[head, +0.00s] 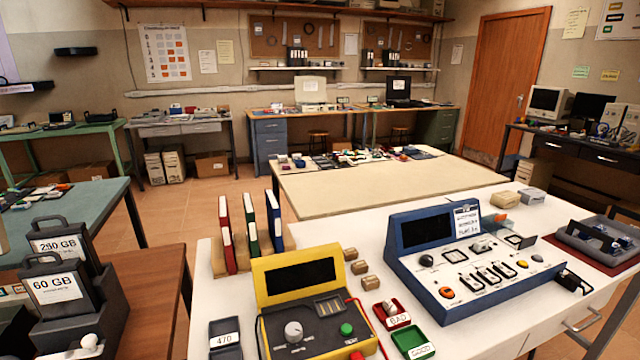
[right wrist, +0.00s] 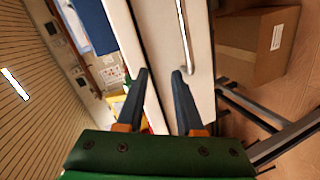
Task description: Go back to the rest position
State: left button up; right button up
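My right gripper (right wrist: 159,72) shows in the right wrist view. Its two dark fingers are apart with nothing between them, so it is open and empty. Beyond the fingers is the white front of the worktable (right wrist: 185,100) with its drawer handle (right wrist: 184,40). I cannot tell the exact distance to it. Neither gripper shows in the head view, and my left gripper is in no frame.
In the head view the white worktable (head: 325,238) holds a yellow device (head: 305,283), a blue console (head: 475,263) and red and green trays. Black boxes labelled in GB (head: 55,285) stand left. The wrist view shows a cardboard box (right wrist: 255,45) and dark bars on the right.

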jog(key=s+a+f+m+g+h+p, duration=0.1)
jog(key=s+f+m+g+h, duration=0.15)
jog(key=s+f+m, duration=0.5)
jog(key=s+a+f+m+g+h, duration=0.15)
jog(key=s+f+m+g, duration=0.25)
jog(key=s+f, duration=0.65)
jog(key=s+a+f+m+g, duration=0.1)
jog(key=s+a+f+g, duration=0.2)
jog(key=s, duration=0.4)
jog(key=s+a+f+m+g, duration=0.2)
jog(key=s+a+f, duration=0.3)
jog(key=s, duration=0.3)
jog(key=shift+a+f+g+p, duration=0.3)
jog(key=shift+f+g, duration=0.45)
jog(key=shift+g, duration=0.1)
jog(key=shift+w, duration=0.1)
